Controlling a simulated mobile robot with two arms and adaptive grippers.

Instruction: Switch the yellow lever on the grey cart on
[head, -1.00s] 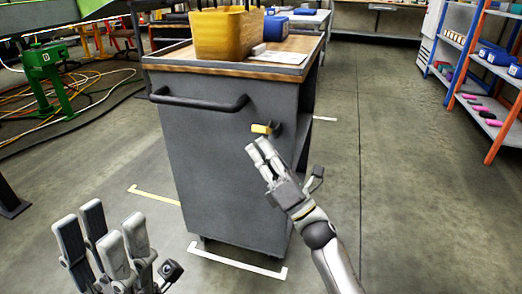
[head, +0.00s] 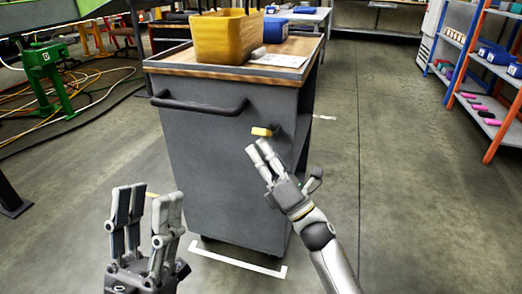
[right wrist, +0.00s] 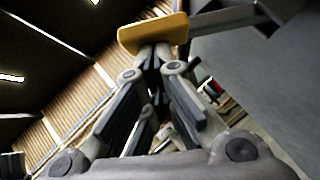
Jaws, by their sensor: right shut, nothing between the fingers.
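The yellow lever (head: 261,131) sticks out to the left, nearly level, from a dark mount at the right side of the grey cart's (head: 212,150) near end face. My right gripper (head: 259,149) is shut and empty just below the lever, its fingers pointing up at it. In the right wrist view the lever (right wrist: 152,34) lies across the picture just beyond the closed fingertips (right wrist: 153,62); I cannot tell whether they touch. My left gripper (head: 146,194) is open and empty, low in front of the cart's left side.
A yellow bin (head: 226,36) and papers (head: 282,59) lie on the cart's wooden top. A black handle bar (head: 200,106) crosses its upper end face. Shelves (head: 489,70) stand at the right, a green stand (head: 46,75) and cables at the left. The floor right of the cart is clear.

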